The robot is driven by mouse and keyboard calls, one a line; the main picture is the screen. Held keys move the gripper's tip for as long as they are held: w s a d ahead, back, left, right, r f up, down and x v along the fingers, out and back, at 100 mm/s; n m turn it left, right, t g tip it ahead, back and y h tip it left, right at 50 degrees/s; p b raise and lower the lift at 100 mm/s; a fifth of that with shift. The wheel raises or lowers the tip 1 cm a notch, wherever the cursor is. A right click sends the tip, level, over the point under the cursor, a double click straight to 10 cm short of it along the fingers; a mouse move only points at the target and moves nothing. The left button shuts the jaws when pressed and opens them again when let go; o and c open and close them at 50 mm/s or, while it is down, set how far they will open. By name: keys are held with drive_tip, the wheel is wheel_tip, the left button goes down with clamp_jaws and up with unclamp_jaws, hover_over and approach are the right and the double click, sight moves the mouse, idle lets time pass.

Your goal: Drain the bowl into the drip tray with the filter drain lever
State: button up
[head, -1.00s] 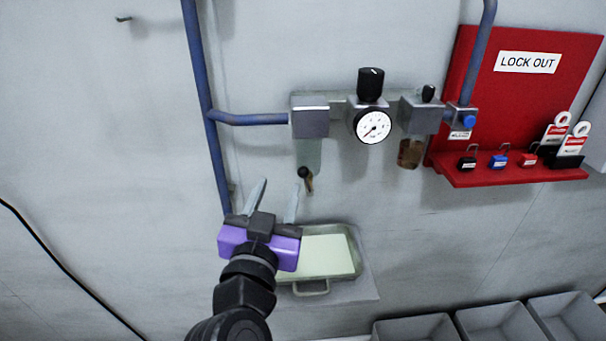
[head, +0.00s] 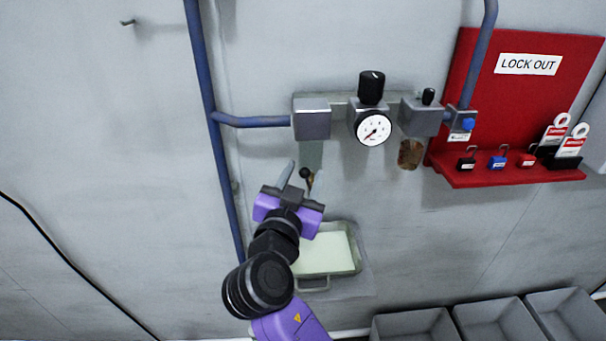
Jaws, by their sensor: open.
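The filter's clear bowl (head: 311,156) hangs under the left grey block (head: 311,119) on the wall. The drain lever, with a black knob (head: 305,173) and a brass-coloured stem, shows at the bowl's lower end. My gripper (head: 297,178) is open and empty, pointing up at the lever. One finger shows left of the knob; the other is mostly hidden near the stem, and I cannot tell whether it touches. The drip tray (head: 327,283) stands below, pale inside, partly hidden by my gripper and wrist.
A round gauge (head: 373,128) with a black knob and an amber bowl (head: 410,153) are to the right. A blue pipe (head: 210,115) runs down at the left. A red lockout board (head: 530,85) holds padlocks at right. Grey bins (head: 415,328) stand lower right.

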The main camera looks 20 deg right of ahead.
drive_tip(key=shift+c, duration=0.4)
clamp_jaws()
drive_tip(key=shift+f, duration=0.1)
drive_tip(key=a+f+n+t+y+b, duration=0.1)
drive_tip(key=a+f+n+t+b, duration=0.1)
drive_tip(key=n+b, duration=0.4)
drive_tip(key=w+a+f+n+t+y+b, duration=0.1)
drive_tip(key=f+n+t+b, duration=0.2)
drive_tip(key=n+b, duration=0.3)
drive_tip(key=shift+a+f+n, duration=0.35)
drive_tip(key=shift+n, duration=2.15)
drive_tip(key=shift+w+f, duration=0.1)
drive_tip(key=shift+o, duration=0.4)
unclamp_jaws()
